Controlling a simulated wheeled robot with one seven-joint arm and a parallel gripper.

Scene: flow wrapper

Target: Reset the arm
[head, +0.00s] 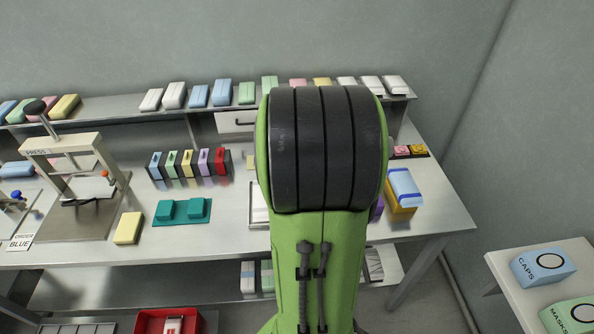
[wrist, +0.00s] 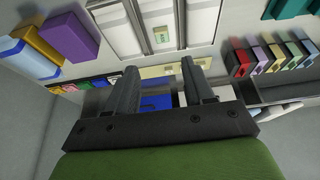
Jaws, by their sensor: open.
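My arm, a green link with a black ribbed joint, fills the middle of the head view and hides the part of the bench behind it. My gripper (wrist: 158,82) shows in the wrist view with its two dark fingers apart and nothing between them. In that view the fingers stand in front of the bench and its far edge, with a white-framed panel (wrist: 185,22) beyond them. The gripper itself is hidden in the head view.
A press (head: 72,165), a teal fixture (head: 182,211) and a row of coloured holders (head: 188,163) stand on the bench left of my arm. A blue-topped yellow box (head: 402,200) is close on its right. A shelf (head: 120,108) of packs runs behind. A side table (head: 505,262) holds boxes.

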